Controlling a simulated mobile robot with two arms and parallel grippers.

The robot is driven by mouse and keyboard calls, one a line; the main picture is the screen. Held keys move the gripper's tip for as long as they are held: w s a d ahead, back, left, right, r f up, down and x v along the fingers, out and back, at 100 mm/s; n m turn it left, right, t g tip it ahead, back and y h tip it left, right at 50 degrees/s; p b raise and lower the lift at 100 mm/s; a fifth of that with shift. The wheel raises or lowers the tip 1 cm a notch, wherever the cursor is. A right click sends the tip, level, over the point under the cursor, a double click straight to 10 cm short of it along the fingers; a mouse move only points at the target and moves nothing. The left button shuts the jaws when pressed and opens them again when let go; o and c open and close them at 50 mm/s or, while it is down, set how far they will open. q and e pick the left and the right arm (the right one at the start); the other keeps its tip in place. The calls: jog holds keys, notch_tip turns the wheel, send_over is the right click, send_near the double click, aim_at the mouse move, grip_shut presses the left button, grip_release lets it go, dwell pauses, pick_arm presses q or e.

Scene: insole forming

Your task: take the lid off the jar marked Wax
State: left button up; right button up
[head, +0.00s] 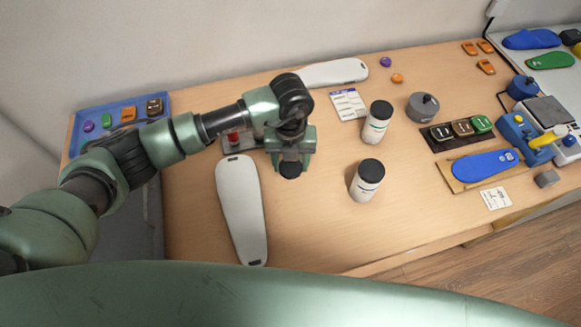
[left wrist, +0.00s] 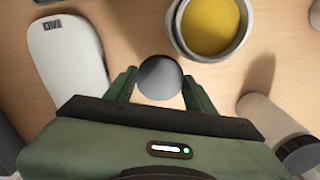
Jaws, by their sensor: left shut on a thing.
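My left gripper (head: 290,166) is shut on a small round dark lid (left wrist: 160,78), which shows between its fingers in the left wrist view. In that view an open jar (left wrist: 243,38) with yellow contents stands beyond the held lid and to its right. In the head view my wrist and gripper hide this jar, and I see no marking on it. Two white jars with black lids stand right of the gripper, a nearer one (head: 364,186) and a farther one (head: 375,128). Their marks are too small to read. My right gripper is not in view.
A long white insole form (head: 242,215) lies just left of the gripper, and another (head: 333,73) lies behind it. A grey knobbed thing (head: 424,108), a blue insole (head: 484,164) and small blocks are at the right. A blue tray (head: 77,137) is at the left. The table's front middle is clear.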

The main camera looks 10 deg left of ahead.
aim_at(290, 167)
pick_arm(q)
notch_tip(290, 167, down, 4)
jog(key=shift+r+p, duration=0.2)
jog(key=shift+p, duration=0.25)
jog(key=shift+f, duration=0.25)
jog(key=shift+f, duration=0.2)
jog(key=o, duration=1.6)
jog(key=shift+c, duration=0.2)
jog(key=shift+r, duration=0.1)
